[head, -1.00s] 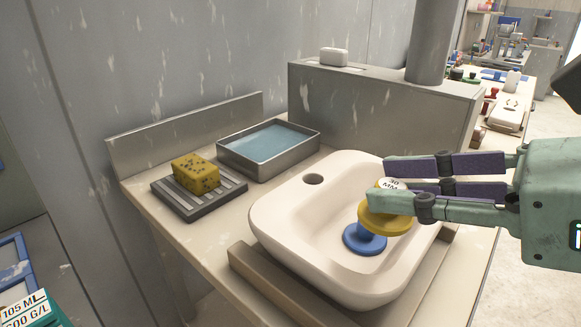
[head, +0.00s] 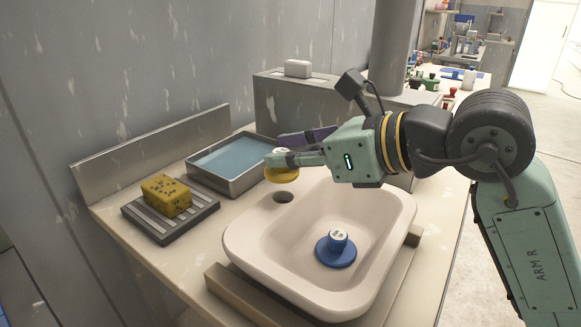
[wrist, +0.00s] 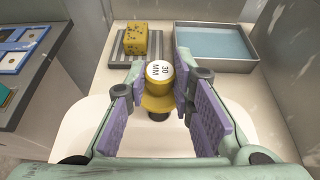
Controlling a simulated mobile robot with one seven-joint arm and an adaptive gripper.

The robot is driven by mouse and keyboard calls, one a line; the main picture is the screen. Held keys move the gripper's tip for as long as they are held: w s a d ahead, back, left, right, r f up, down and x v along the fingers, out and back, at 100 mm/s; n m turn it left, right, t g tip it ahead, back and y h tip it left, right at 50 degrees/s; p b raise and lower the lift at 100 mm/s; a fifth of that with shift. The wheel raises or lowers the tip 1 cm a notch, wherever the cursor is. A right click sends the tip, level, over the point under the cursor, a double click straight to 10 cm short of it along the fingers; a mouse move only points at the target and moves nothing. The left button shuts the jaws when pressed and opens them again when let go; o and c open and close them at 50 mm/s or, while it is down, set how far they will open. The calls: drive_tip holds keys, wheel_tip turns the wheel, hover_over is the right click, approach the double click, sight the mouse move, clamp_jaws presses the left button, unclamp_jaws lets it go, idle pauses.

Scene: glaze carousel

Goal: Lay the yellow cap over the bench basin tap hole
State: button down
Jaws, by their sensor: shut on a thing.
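The yellow cap (head: 283,175) is a round flanged disc with a knob whose white top reads "30 MM" in the wrist view (wrist: 158,90). My gripper (head: 280,157) is shut on the knob and holds the cap above the rear rim of the white basin (head: 240,240). The dark tap hole (head: 284,197) is in that rim, just below the cap in the head view. In the wrist view part of a dark round opening (wrist: 184,118) shows under the cap's flange, mostly hidden. The cap is apart from the rim.
A blue cap (head: 336,249) sits in the basin's bowl. A metal tray of blue liquid (head: 205,182) stands behind on the left, near my fingers. A yellow sponge (head: 166,196) lies on a slatted grey rack (head: 190,222). A grey ledge with a white block (head: 297,68) is behind.

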sight(294, 174)
wheel_tip(294, 174, down, 3)
drive_tip(key=shift+f+p, duration=0.15)
drive_tip(key=shift+p, duration=0.15)
drive_tip(key=shift+f+b, duration=0.4)
drive_tip(key=shift+b, duration=0.15)
drive_tip(key=c, duration=1.4)
unclamp_jaws()
drive_tip(key=shift+r, duration=0.15)
drive_tip(key=shift+r+p, duration=0.55)
drive_tip(key=shift+p, duration=0.3)
drive_tip(key=b+v, duration=0.3)
drive_tip(key=v, duration=0.8)
drive_tip(key=shift+s+d, duration=0.3)
drive_tip(key=shift+d, duration=0.1)
